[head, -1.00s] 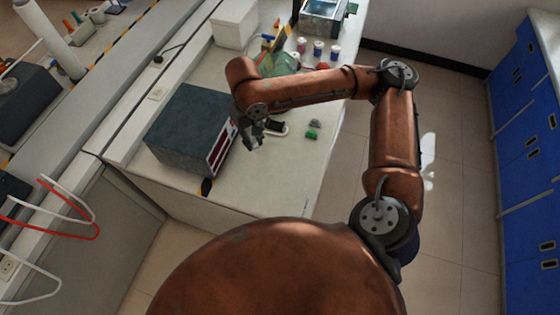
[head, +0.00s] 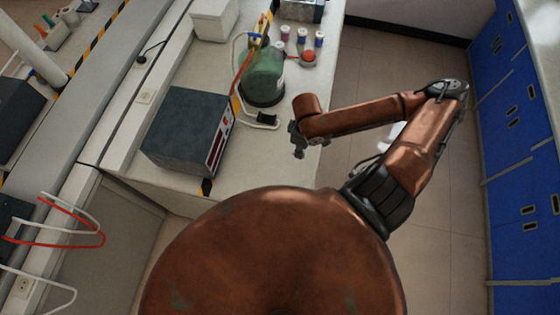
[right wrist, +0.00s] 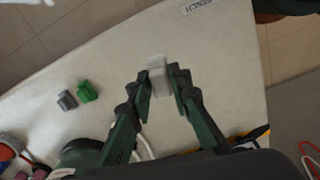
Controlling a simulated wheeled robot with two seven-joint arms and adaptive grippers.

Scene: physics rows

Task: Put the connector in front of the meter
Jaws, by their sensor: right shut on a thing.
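The meter (head: 184,131) is a dark grey box on the bench, with its red-lit front panel (head: 219,142) facing right. My right gripper (head: 298,152) is to the right of the meter, apart from it, near the bench's right edge. In the right wrist view its fingers (right wrist: 166,84) are shut on a small whitish block, the connector (right wrist: 157,70). In the head view the connector is too small to make out. A green connector (right wrist: 87,92) and a grey connector (right wrist: 67,100) lie on the bench top, left of the fingers. My left gripper is out of view.
Several small vials (head: 302,36) and a red-topped one (head: 308,57) are farther back. The bench edge drops to floor at right.

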